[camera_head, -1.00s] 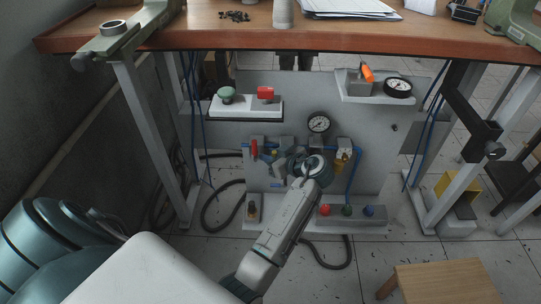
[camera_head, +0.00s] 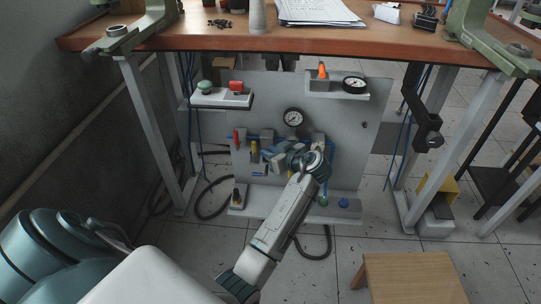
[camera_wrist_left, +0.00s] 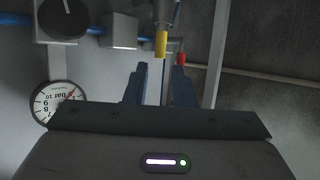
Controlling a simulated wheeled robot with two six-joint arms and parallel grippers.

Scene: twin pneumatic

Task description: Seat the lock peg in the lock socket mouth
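My left gripper (camera_head: 270,156) reaches across the front of the grey pneumatic panel, below the gauge. In the left wrist view its two dark blue fingers (camera_wrist_left: 159,88) are apart, with nothing seen between them. A yellow-ended part (camera_wrist_left: 161,44) lies just beyond the fingertips, and a red-ended part (camera_wrist_left: 182,59) is farther off to the right. In the head view the red part (camera_head: 237,135) and yellow part (camera_head: 254,152) sit left of my gripper. I cannot tell which piece is the lock peg or which opening is the lock socket mouth. My right gripper is not in view.
A gauge (camera_head: 293,118) sits above my gripper. A small brass-topped part (camera_head: 238,194) stands on the lower ledge. Shelves with buttons (camera_head: 222,98) and an orange lever (camera_head: 322,71) jut out above. Table legs flank the panel; a wooden stool (camera_head: 410,278) stands front right.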

